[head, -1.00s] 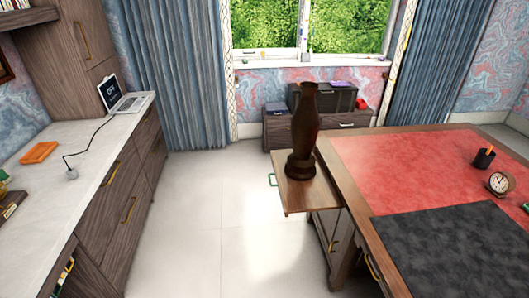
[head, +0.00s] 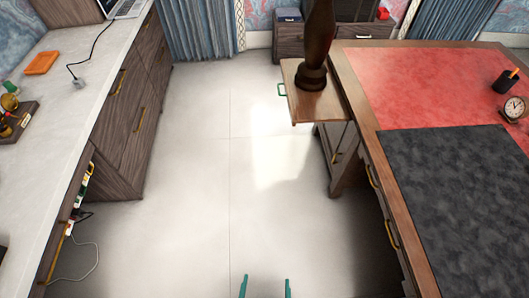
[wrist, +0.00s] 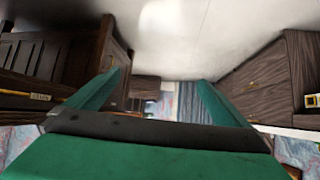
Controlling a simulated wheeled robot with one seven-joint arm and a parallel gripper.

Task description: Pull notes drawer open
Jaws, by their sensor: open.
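My gripper (head: 266,287) shows at the bottom edge of the head view as two green fingertips, apart and empty over the floor. In the wrist view its green fingers (wrist: 157,92) are spread with nothing between them. The desk (head: 408,262) stands to its right. Its side has a brass handle (head: 371,176) and a nearer brass handle (head: 392,236) on drawer fronts, apart from my gripper. In the wrist view, a yellow handle and a small label (wrist: 40,97) show on dark wood at the left; I cannot read the label or tell which drawer is for notes.
The tiled floor between is clear.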

